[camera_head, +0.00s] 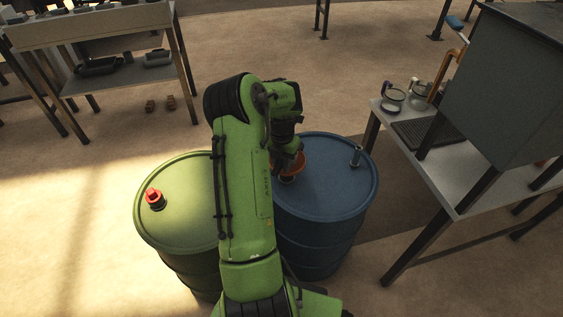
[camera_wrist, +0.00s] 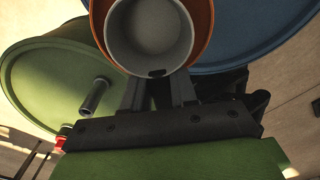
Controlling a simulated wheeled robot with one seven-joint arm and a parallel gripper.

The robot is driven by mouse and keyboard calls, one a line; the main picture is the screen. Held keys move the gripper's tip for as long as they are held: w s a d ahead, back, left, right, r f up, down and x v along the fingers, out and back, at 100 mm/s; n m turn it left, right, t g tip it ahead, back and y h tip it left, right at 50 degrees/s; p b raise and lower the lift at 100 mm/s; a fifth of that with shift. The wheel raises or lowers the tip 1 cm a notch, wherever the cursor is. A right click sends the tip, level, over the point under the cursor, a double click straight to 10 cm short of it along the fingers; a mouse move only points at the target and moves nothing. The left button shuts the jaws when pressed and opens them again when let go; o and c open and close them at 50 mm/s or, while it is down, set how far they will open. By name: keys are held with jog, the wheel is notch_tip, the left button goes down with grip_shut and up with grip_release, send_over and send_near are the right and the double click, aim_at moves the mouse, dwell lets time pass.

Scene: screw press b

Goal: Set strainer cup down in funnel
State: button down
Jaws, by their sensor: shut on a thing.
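The strainer cup (camera_wrist: 150,30) is a round grey cup with an open mouth, seen from above in the wrist view. My gripper (camera_wrist: 158,84) is shut on the near side of its rim. The orange funnel (camera_wrist: 203,30) shows as a ring around the cup. Whether the cup touches the funnel or hangs just above it cannot be told. In the head view the funnel (camera_head: 298,161) is on top of the blue drum (camera_head: 326,190), partly hidden by my gripper (camera_head: 291,160). The cup cannot be made out there.
A green drum (camera_head: 180,225) with a red cap (camera_head: 153,197) stands left of the blue drum. A short metal pipe (camera_head: 356,156) rises from the blue drum's right side. A metal table (camera_head: 450,186) with jars and a large grey box (camera_head: 500,80) stands at right.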

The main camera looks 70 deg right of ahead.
jog(key=shift+a+f+b, duration=0.25)
jog(key=shift+f+b, duration=0.1)
jog(key=shift+f, duration=0.15)
jog(key=c, duration=0.9)
grip_release()
jog(key=shift+o, duration=0.5)
notch_tip(320, 180, up, 16)
jog(key=p, duration=0.5)
jog(key=shift+p, duration=0.3)
jog(key=shift+a+r, duration=0.1)
jog(key=shift+r, duration=0.1)
